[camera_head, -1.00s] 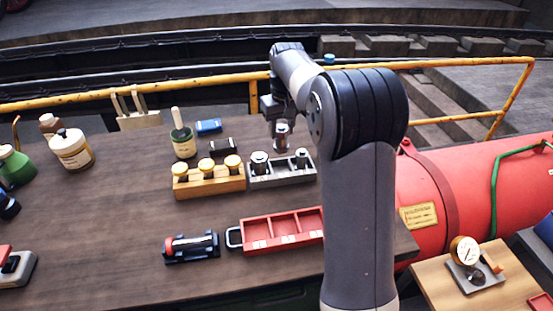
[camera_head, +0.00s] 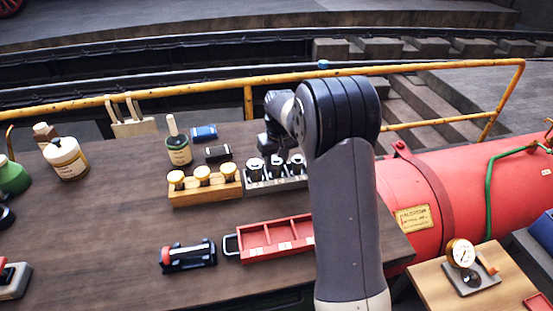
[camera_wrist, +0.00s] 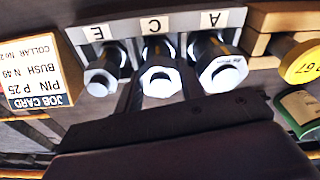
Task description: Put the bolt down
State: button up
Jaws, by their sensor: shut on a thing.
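A grey metal bolt (camera_wrist: 157,78) with a hex head is in my gripper (camera_wrist: 158,95), at the middle place of a grey rack (camera_wrist: 118,28), beside the letter C. Another bolt (camera_wrist: 103,78) stands at E and another (camera_wrist: 219,70) at A. In the head view the rack (camera_head: 290,182) shows on the table, with the held bolt (camera_head: 276,165) low between its neighbours. My gripper is shut on the middle bolt. Its fingers are mostly hidden by the arm in the head view. Whether the bolt touches the bottom of its place cannot be seen.
A wooden block with yellow-topped pieces (camera_head: 205,190) stands left of the rack. A red tray (camera_head: 275,240) lies in front. A green jar (camera_head: 178,150) and a small black case (camera_head: 218,153) are behind. A job card (camera_wrist: 45,85) shows in the wrist view.

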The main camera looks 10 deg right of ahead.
aim_at(279, 163)
jog(key=shift+f, duration=0.1)
jog(key=o, duration=1)
notch_tip(279, 163, up, 12)
jog(key=s, duration=0.1)
jog(key=shift+s+d+b, duration=0.15)
jog(key=shift+s+b, duration=0.05)
jog(key=shift+b, duration=0.2)
